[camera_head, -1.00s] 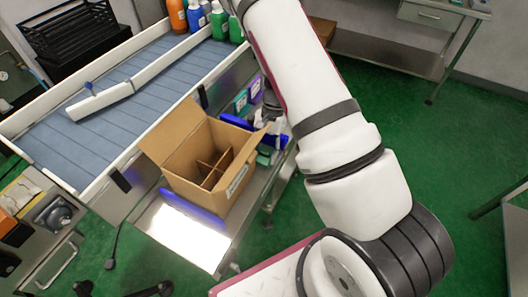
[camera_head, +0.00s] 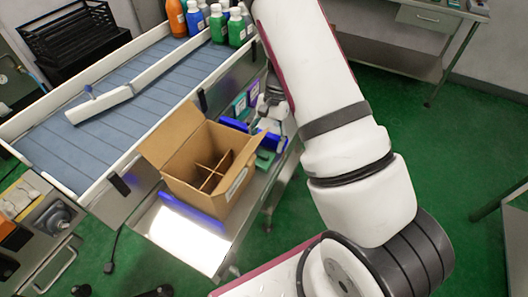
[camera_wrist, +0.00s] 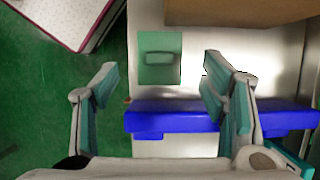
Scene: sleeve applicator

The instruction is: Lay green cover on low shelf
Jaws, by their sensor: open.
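A flat green cover (camera_wrist: 174,75) with a small raised rectangle lies on a steel surface in the wrist view. In the head view a green piece (camera_head: 265,158) shows beside the cardboard box. My gripper (camera_wrist: 158,66) is open and empty, its two teal-padded fingers on either side of the cover in the picture. I cannot tell the height between fingertips and cover. In the head view my gripper (camera_head: 271,108) is partly hidden by my arm. A low steel shelf (camera_head: 385,58) runs under the bench at the back right.
An open cardboard box (camera_head: 187,183) with dividers stands left of my gripper. A blue bar (camera_wrist: 172,120) crosses below the cover in the wrist view. The conveyor (camera_head: 95,140) and several bottles (camera_head: 219,27) are at the left and back. Green floor is clear at right.

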